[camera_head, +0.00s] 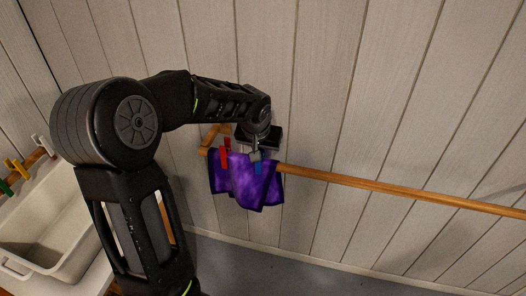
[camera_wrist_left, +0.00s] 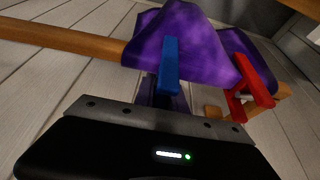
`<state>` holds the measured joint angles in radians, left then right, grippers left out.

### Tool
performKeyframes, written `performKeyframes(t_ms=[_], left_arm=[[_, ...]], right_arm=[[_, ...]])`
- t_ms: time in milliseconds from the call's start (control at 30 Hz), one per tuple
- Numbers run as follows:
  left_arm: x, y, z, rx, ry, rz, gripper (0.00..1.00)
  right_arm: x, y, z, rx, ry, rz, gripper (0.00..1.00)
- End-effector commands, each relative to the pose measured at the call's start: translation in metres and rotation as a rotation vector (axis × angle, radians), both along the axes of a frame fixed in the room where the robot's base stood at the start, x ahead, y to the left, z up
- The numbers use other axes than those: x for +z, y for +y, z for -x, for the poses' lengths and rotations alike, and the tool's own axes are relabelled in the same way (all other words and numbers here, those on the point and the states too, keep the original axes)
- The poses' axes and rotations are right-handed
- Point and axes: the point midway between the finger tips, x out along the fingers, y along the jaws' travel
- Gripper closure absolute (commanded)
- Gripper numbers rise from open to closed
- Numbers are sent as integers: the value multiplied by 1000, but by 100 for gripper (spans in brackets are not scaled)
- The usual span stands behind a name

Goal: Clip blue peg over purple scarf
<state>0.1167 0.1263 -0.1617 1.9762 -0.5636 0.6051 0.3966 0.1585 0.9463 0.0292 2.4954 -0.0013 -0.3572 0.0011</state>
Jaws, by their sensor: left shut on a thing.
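The purple scarf (camera_head: 240,184) hangs folded over the wooden rail near its left end. It also fills the top of the left wrist view (camera_wrist_left: 190,38). My left gripper (camera_head: 256,156) is at the rail and shut on the blue peg (camera_head: 258,168), which lies against the scarf. In the left wrist view the blue peg (camera_wrist_left: 170,66) stands upright over the scarf at the rail. Whether its jaws grip the cloth cannot be told. A red peg (camera_head: 225,154) is on the scarf to the left. My right gripper is not in view.
The wooden rail (camera_head: 400,190) runs bare to the right along the panelled wall (camera_head: 330,80). A pale basin (camera_head: 45,235) stands at the lower left, with yellow, white and green pegs (camera_head: 14,168) on a bar above it. My left arm covers much of the left side.

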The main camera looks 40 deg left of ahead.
Motion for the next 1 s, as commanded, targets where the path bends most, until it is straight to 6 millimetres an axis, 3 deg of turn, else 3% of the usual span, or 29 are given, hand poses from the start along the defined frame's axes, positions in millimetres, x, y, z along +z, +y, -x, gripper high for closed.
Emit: performKeyframes(t_ms=[800, 833, 1000], left_arm=[[-6, 0, 0, 0, 0, 0, 100], [-6, 0, 0, 0, 0, 0, 83], [-6, 0, 0, 0, 0, 0, 70]], right_arm=[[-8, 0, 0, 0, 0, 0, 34], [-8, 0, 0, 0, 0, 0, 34], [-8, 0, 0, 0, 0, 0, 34]])
